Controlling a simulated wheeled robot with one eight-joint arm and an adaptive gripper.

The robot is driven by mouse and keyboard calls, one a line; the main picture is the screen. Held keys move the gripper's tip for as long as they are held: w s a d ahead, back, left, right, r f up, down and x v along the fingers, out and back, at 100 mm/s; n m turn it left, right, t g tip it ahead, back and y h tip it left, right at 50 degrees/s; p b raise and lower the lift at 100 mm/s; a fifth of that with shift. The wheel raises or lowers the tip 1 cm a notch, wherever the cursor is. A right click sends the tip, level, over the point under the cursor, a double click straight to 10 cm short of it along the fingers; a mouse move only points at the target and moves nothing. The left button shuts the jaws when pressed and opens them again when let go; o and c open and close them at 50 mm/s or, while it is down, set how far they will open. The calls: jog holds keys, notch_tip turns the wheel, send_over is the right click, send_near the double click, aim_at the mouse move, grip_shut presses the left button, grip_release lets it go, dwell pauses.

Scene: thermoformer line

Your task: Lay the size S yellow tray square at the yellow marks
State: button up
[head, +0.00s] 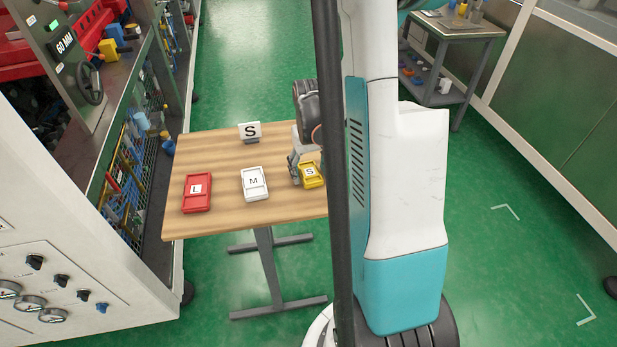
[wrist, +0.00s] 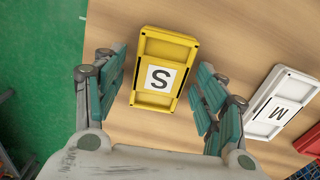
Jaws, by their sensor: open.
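The yellow tray (head: 312,174) marked S lies flat on the wooden table near its right side in the head view. In the wrist view the yellow tray (wrist: 163,72) sits between my fingers, slightly tilted in the picture. My gripper (wrist: 160,90) is open, with a finger on each side of the tray and a visible gap to the left finger. In the head view my gripper (head: 297,168) is at the tray, partly hidden by my arm. Yellow marks are not visible in either view.
A white tray (head: 255,184) marked M and a red tray (head: 197,192) marked L lie left of the yellow one on the table (head: 235,220). An S sign (head: 250,131) stands at the table's back. A machine (head: 100,200) borders the left. A grey cart (head: 455,50) stands back right.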

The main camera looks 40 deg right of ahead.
aim_at(310, 172)
jog(key=c, duration=1.4)
jog(key=shift+o, duration=0.2)
jog(key=shift+r+p, duration=2.45)
jog(key=shift+r, duration=1.1)
